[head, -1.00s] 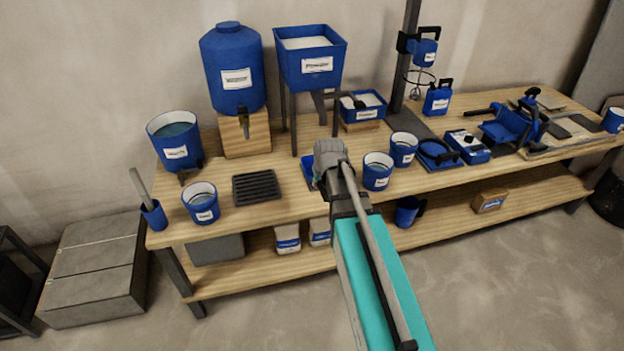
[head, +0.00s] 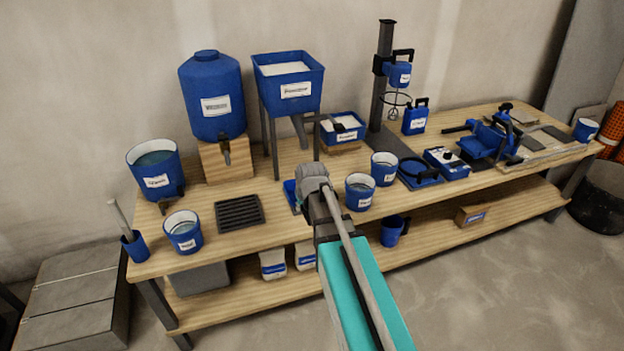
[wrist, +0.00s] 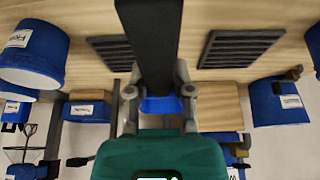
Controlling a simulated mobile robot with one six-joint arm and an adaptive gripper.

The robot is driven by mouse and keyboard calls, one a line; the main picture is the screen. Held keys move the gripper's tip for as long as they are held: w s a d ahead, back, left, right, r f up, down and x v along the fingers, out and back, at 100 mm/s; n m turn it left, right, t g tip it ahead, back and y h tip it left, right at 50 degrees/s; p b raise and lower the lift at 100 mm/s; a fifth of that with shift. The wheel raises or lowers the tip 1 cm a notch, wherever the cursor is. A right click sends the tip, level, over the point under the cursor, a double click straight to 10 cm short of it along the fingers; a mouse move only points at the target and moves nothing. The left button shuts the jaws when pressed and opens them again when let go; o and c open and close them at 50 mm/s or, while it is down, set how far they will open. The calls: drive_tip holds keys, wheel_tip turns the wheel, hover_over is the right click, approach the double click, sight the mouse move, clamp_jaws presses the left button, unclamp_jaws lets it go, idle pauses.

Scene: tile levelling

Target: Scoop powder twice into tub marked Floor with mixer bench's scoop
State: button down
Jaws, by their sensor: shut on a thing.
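My gripper (head: 313,183) is over the middle of the bench, shut on a dark bar-like handle (wrist: 152,35) with a blue part (wrist: 160,105) at its far end. It looks like the scoop. In the head view a blue piece shows left of my gripper; I cannot tell whether it belongs to the scoop. A blue box of white powder (head: 342,134) stands behind my gripper, with a dark thing in it. A blue tub (head: 360,198) is right of my gripper; the tub at left in the wrist view (wrist: 30,65) has a label starting with F, perhaps Floor.
A powder hopper (head: 290,88) and a water tank (head: 212,98) stand at the back. Another tub (head: 384,166) and a mixer stand (head: 383,80) are right. Bare wood lies around the grate.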

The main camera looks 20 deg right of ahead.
drive_tip(key=shift+r, duration=0.15)
wheel_tip(320, 180, up, 14)
drive_tip(key=p, duration=1.4)
drive_tip(key=shift+d+f, duration=0.15)
drive_tip(key=shift+f, duration=0.05)
